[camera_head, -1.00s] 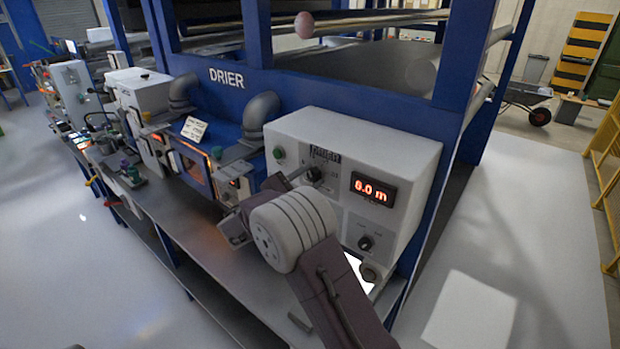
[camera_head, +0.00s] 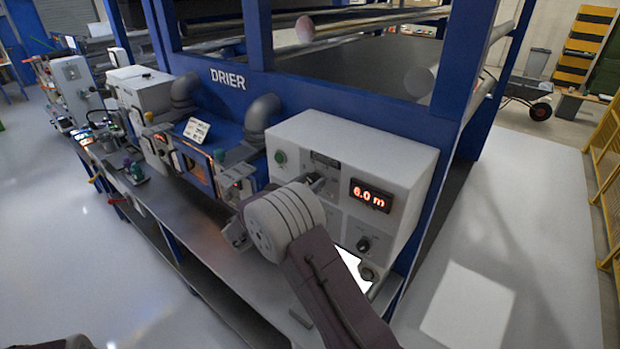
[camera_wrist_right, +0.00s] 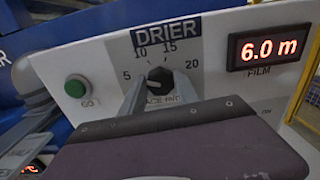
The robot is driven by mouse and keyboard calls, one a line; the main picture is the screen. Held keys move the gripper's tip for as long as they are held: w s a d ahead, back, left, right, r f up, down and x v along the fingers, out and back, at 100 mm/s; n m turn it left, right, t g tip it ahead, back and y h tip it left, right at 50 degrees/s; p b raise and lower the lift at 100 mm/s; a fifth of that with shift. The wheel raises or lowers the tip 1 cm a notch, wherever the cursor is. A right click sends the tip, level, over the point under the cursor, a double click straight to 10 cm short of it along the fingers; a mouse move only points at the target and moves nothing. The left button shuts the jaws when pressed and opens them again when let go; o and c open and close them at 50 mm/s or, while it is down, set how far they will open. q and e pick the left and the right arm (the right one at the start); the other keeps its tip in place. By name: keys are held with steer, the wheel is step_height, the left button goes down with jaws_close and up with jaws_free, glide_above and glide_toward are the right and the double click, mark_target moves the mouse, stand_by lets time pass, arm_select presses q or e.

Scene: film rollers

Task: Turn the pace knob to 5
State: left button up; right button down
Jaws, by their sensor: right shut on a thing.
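The pace knob (camera_wrist_right: 159,78) is a dark round knob on the white drier control box (camera_head: 400,150). Printed numbers 5, 10, 15 and 20 run around it from left to right. In the right wrist view its pale mark seems to face left, towards the 5, but the fingers partly hide it and I cannot read it exactly. My right gripper (camera_wrist_right: 160,77) is shut on the knob, one grey finger on each side. In the head view my wrist covers much of this grip (camera_head: 313,182). My left gripper is out of view.
A lit display (camera_head: 370,195) reads 6.0 m, right of the knob. A green button (camera_head: 280,157) is to its left. A second dark knob (camera_head: 363,244) sits lower right. The bench (camera_head: 225,262) has free room in front; blue drier framing stands behind.

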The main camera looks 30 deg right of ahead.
steer(key=shift+n+p, duration=0.4)
steer(key=shift+n, duration=0.3)
steer(key=shift+f, duration=0.15)
steer(key=c, duration=0.9)
jaws_free()
